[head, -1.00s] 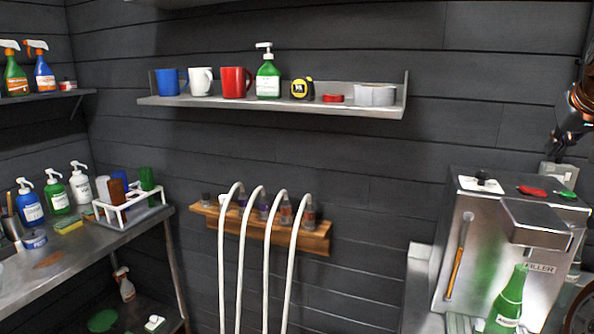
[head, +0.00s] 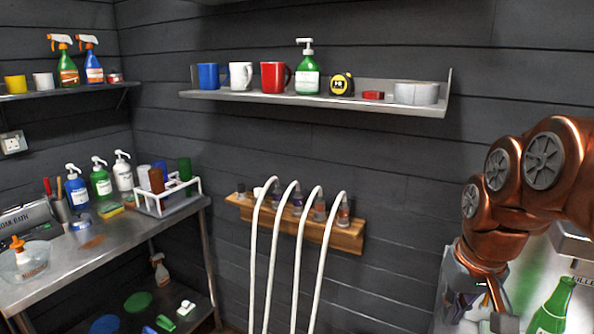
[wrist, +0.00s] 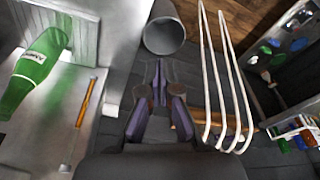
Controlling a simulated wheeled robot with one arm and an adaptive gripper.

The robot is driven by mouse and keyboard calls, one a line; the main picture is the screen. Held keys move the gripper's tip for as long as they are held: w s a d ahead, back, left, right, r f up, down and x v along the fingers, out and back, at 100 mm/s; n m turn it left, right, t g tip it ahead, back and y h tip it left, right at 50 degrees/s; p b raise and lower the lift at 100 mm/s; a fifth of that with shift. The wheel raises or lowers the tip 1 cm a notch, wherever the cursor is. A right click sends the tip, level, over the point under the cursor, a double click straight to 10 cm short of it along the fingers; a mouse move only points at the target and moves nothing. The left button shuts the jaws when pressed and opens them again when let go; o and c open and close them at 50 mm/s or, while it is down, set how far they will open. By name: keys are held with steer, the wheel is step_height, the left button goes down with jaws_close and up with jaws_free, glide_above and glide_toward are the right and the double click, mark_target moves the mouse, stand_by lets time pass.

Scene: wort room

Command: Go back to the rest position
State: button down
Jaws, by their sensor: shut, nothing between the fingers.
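My gripper (wrist: 158,92) is in the middle of the wrist view, with its dark fingers together and nothing between them. It points over the floor towards the dark wall and touches nothing that I can see. In the head view my copper-coloured arm fills the right side and hides much of the steel machine there. The gripper's fingers cannot be made out clearly in the head view.
A green bottle (head: 553,308) stands at the steel machine; it shows in the wrist view (wrist: 38,70) too. White hoses (head: 278,240) hang from a wooden rack (head: 346,238). A steel bench (head: 120,235) stands left. A wall shelf (head: 300,98) holds mugs.

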steer(key=s+a+f+g, duration=0.2)
steer(key=s+f, duration=0.4)
steer(key=s, duration=0.3)
steer(key=s+a+f+g, duration=0.1)
steer(key=s+a+f, duration=0.3)
steer(key=s+f, duration=0.3)
steer(key=shift+s+a+f+n+g, duration=0.3)
steer(key=shift+s+n+g, duration=0.1)
steer(key=shift+s, duration=0.85)
steer(key=shift+r, duration=0.1)
